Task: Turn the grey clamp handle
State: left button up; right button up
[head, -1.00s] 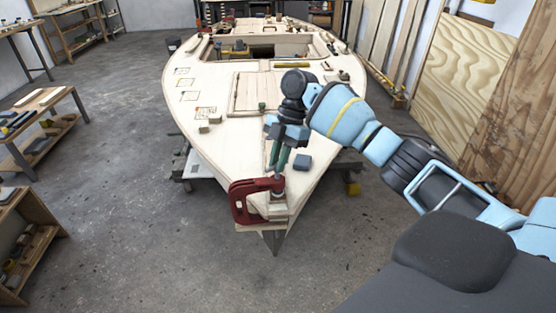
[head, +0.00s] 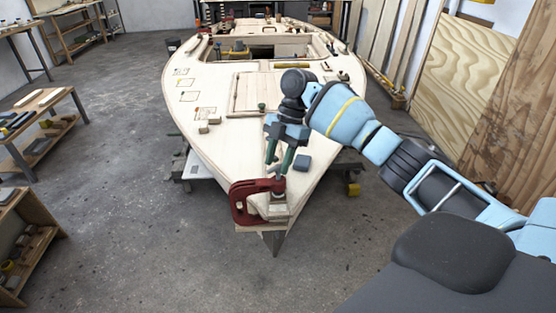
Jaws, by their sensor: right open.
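A red clamp (head: 243,203) grips the near tip of the plywood hull (head: 222,140). Its grey handle (head: 279,177) stands up from the top of the clamp, small and partly covered by the fingers. My right gripper (head: 279,168) points down over the handle with its two green-grey fingers apart. The fingertips are at about the handle's height, one on each side of it in the picture. I cannot tell whether they touch it. My left gripper is out of the picture.
A blue-grey block (head: 303,162) lies on the deck just right of my right gripper. Shelves (head: 35,150) stand at the left, and the floor around the bow is clear.

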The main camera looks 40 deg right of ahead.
jog(key=v, duration=0.7)
jog(key=shift+r, duration=0.2)
jog(key=shift+d+f, duration=0.1)
jog(key=shift+f, duration=0.05)
